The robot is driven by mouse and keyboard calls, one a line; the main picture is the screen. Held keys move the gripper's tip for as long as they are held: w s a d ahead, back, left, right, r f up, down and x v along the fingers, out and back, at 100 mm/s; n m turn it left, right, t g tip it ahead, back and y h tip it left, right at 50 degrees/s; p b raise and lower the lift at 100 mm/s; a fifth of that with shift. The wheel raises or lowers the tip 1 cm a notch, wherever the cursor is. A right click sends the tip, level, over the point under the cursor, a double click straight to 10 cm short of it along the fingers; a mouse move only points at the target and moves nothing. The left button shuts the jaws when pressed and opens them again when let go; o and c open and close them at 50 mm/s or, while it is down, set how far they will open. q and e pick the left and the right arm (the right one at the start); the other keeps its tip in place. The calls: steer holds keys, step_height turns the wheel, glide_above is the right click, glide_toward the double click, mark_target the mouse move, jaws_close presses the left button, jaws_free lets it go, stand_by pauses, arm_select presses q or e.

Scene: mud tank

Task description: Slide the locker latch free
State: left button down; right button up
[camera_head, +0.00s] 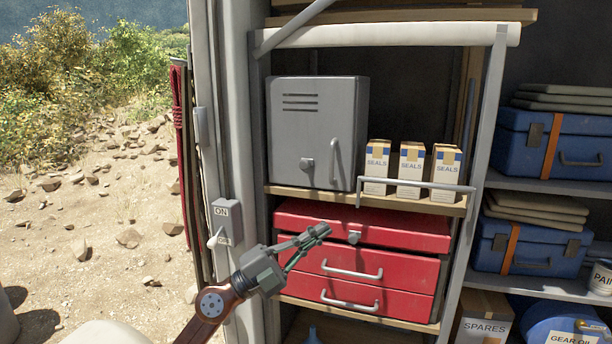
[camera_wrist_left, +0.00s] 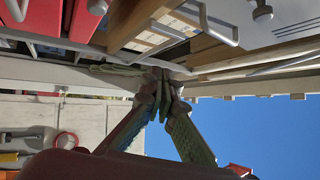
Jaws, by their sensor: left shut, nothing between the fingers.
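The grey metal locker (camera_head: 318,125) stands on the wooden shelf with its door closed. A round knob-like latch (camera_head: 307,165) sits low on its front, left of a vertical handle (camera_head: 336,160). My left gripper (camera_head: 320,231) is below the shelf, in front of the red drawer chest, lower than the latch and apart from it. Its fingers are together with nothing between them; they also show closed in the left wrist view (camera_wrist_left: 163,85). A grey knob (camera_wrist_left: 262,11) shows at the top of that view, away from the fingertips. My right gripper is not in view.
Several seals boxes (camera_head: 411,168) stand right of the locker behind a thin rail (camera_head: 418,184). A red drawer chest (camera_head: 395,228) with handles is below. A switch box (camera_head: 226,216) is on the post at left. Blue cases (camera_head: 590,140) fill the right shelves.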

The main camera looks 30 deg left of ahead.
arm_select(q)
step_height(320, 180, up, 6)
steer(key=m+g+y, duration=0.2)
steer(key=m+g, duration=0.1)
steer(key=n+t+y, duration=0.1)
steer(key=n+y, duration=0.3)
steer(key=y, duration=0.4)
glide_toward(305, 164)
steer(key=shift+s+d+f, duration=0.2)
steer(key=shift+s+d, duration=0.05)
steer(key=shift+s, duration=0.2)
steer(key=shift+s+d+f, duration=0.2)
steer(key=shift+s+d, duration=0.05)
steer(key=shift+s, duration=0.15)
steer(key=p+x, duration=0.4)
steer(key=x, duration=0.6)
steer(key=shift+d+h+p, duration=0.2)
steer(key=shift+h+p, duration=0.1)
